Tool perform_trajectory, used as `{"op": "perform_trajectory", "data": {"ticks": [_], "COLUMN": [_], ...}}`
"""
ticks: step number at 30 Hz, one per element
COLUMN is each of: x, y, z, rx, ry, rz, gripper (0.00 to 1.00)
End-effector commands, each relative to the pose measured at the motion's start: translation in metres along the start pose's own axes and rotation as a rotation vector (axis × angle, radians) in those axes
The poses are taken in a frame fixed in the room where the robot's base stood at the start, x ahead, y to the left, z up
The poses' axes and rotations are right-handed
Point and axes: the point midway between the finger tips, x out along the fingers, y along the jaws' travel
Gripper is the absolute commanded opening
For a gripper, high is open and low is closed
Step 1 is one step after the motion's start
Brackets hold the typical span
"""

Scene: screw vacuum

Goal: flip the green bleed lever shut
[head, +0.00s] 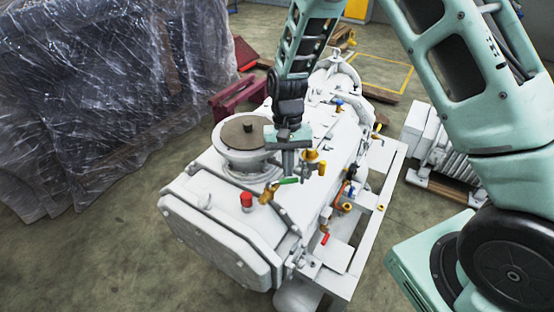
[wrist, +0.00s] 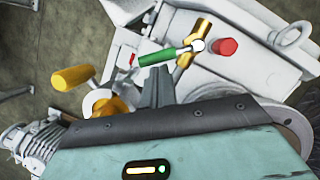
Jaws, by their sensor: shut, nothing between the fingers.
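The green bleed lever (head: 288,181) sticks out to the right from a brass valve (head: 267,194) on top of the white vacuum pump (head: 200,190). In the wrist view the green lever (wrist: 158,55) points left from the brass valve (wrist: 194,41), with a pale knob where they join. My gripper (head: 287,170) points down over the pump, just above the lever in the head view. In the wrist view my gripper (wrist: 160,71) is shut and empty, its tips close beside the lever's middle. I cannot tell whether they touch it.
A red cap (head: 246,201) stands left of the brass valve. A yellow-handled valve (head: 322,167) stands close to the right of my gripper. A round flange with a brown cover (head: 244,132) rises behind the lever. A red-handled valve (head: 324,239) is on the pump's right side.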

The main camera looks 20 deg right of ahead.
Motion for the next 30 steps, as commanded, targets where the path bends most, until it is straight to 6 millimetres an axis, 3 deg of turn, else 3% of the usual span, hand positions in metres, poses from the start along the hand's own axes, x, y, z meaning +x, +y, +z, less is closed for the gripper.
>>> {"op": "perform_trajectory", "data": {"ticks": [15, 30], "x": [0.008, 0.012], "y": [0.008, 0.006], "z": [0.026, 0.038], "rx": [0.443, 0.658], "ry": [-0.003, -0.002], "rz": [-0.135, -0.202], "gripper": [0.0, 0.0]}}
